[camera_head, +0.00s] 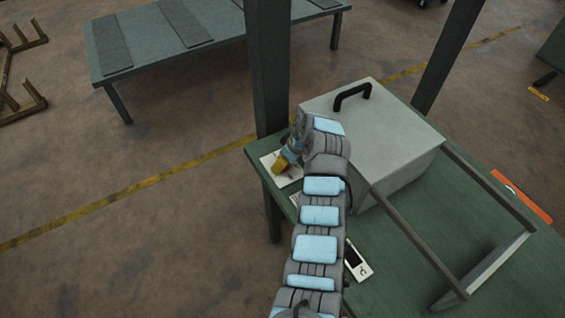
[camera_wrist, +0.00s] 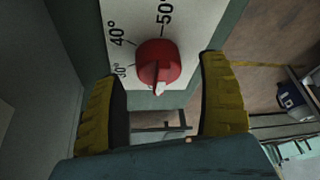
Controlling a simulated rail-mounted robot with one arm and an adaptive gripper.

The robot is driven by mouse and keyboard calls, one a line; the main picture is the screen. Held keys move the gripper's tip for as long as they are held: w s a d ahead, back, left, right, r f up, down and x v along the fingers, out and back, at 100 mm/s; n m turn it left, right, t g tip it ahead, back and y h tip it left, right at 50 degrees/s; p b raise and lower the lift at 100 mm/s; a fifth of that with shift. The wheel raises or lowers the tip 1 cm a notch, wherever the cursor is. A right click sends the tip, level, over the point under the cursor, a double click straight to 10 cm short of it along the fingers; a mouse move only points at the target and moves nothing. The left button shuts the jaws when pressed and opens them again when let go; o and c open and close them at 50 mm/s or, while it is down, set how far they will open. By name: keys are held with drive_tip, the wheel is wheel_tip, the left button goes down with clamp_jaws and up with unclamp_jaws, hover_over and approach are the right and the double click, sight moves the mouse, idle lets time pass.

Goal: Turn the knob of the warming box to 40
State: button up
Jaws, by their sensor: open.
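The red knob (camera_wrist: 158,60) sits on a white dial plate (camera_wrist: 194,28) in the wrist view. Printed marks 40° and 50° show above it, and a partly legible mark, perhaps 30°, is at its left. A white mark on the knob faces the bottom of the picture, away from 40°. My gripper (camera_wrist: 162,68) is open, with one yellow finger on each side of the knob and visible gaps to it. In the head view the warming box (camera_head: 415,155) is a grey box with a black handle; my gripper (camera_head: 283,163) is beside its left side, over the white plate (camera_head: 268,161). The knob is hidden there.
The box stands on a green table (camera_head: 400,245). A metal frame (camera_head: 465,270) extends from the box at the right. A small white device (camera_head: 357,262) lies near my arm. A dark post (camera_head: 268,75) rises close behind my gripper. Another table (camera_head: 215,40) stands at the back.

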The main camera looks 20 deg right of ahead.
drive_tip(key=shift+x, duration=1.1)
drive_tip(key=shift+c, duration=0.4)
drive_tip(key=c, duration=1.1)
